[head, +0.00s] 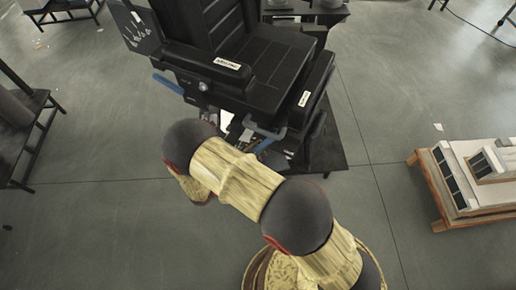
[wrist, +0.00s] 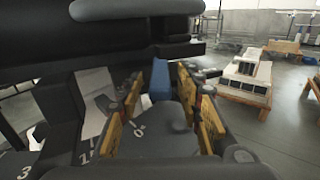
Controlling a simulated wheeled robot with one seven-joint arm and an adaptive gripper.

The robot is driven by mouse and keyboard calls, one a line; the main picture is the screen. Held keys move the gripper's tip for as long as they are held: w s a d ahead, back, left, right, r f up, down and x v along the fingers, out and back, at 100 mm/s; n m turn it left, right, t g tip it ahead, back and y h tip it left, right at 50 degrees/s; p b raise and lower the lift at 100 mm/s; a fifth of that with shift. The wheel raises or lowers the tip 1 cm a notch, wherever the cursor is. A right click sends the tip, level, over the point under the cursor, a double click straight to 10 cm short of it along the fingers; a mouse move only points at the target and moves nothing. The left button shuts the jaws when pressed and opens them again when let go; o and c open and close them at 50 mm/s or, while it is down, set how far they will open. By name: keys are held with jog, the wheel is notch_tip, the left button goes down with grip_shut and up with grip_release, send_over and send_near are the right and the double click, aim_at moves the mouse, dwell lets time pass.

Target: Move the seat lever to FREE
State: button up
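The black seat (head: 262,62) stands ahead of my arm. A blue lever (head: 265,131) shows low at its front right, and another blue handle (head: 168,84) sticks out at its left. In the wrist view, a blue lever end (wrist: 160,78) stands between the two yellow-padded fingers of my gripper (wrist: 160,92). The fingers are apart, one on each side of it, with visible gaps. I cannot tell for sure which blue handle this is. No FREE marking is readable. My arm partly hides the area under the seat in the head view.
The seat's dark underside (wrist: 130,40) hangs close above my gripper. White model blocks on a wooden pallet (head: 470,175) stand to the right. A dark bench (head: 20,130) stands to the left. Open grey floor (head: 95,215) lies between.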

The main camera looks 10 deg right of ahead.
grip_shut()
dwell(0.7)
